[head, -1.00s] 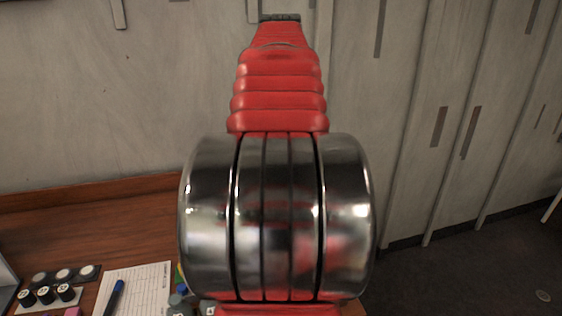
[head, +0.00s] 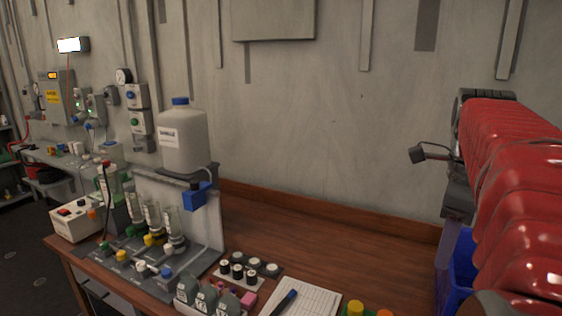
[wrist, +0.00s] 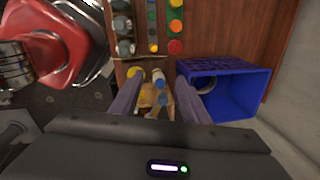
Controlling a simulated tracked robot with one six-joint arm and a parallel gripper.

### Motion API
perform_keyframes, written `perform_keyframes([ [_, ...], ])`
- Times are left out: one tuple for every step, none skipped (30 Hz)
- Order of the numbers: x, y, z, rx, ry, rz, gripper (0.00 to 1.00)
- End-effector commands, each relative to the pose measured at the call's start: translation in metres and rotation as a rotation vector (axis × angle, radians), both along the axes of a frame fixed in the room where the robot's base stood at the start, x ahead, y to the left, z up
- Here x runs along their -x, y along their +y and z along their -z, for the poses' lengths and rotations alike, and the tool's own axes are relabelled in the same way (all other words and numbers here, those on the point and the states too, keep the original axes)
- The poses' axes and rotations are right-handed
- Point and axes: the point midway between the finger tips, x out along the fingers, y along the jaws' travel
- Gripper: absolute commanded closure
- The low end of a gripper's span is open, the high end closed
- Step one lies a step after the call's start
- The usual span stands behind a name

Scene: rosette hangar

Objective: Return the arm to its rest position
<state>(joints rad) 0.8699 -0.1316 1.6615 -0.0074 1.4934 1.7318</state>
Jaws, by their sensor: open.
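My red ribbed arm (head: 520,200) reaches in from the right edge of the head view. My gripper (wrist: 158,76) shows in the wrist view, with two grey fingers apart and no object held between them. Beyond the fingers, below them, a wooden box or tray with small yellow, white and blue items (wrist: 158,76) shows; what they are is unclear. In the head view the gripper's dark body (head: 458,200) is at the right, partly hidden by the arm, above a blue bin (head: 462,262).
The blue bin (wrist: 225,70) is right of the fingers in the wrist view. The bench's middle back is bare.

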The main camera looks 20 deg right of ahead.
Motion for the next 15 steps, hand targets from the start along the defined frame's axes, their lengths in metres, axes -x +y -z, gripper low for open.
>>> perform_keyframes([
  [-0.008, 0.018, 0.003, 0.016, -0.004, -0.109, 0.58],
  [-0.012, 0.026, 0.006, 0.027, -0.006, -0.173, 0.58],
  [-0.017, 0.038, 0.009, 0.042, -0.008, -0.260, 0.58],
  [-0.021, 0.047, 0.011, 0.052, -0.010, -0.324, 0.58],
  [-0.024, 0.055, 0.014, 0.064, -0.012, -0.387, 0.58],
  [-0.028, 0.067, 0.017, 0.079, -0.014, -0.472, 0.58],
  [-0.031, 0.076, 0.020, 0.091, -0.016, -0.537, 0.58],
  [-0.033, 0.085, 0.023, 0.103, -0.017, -0.601, 0.58],
  [-0.036, 0.096, 0.027, 0.120, -0.019, -0.686, 0.58],
  [-0.037, 0.105, 0.029, 0.133, -0.021, -0.749, 0.58],
  [-0.039, 0.113, 0.033, 0.146, -0.022, -0.814, 0.58],
  [-0.041, 0.125, 0.037, 0.164, -0.023, -0.898, 0.58],
  [-0.042, 0.134, 0.040, 0.178, -0.024, -0.962, 0.58],
  [-0.043, 0.142, 0.043, 0.192, -0.026, -1.023, 0.58],
  [-0.044, 0.153, 0.048, 0.212, -0.027, -1.107, 0.58],
])
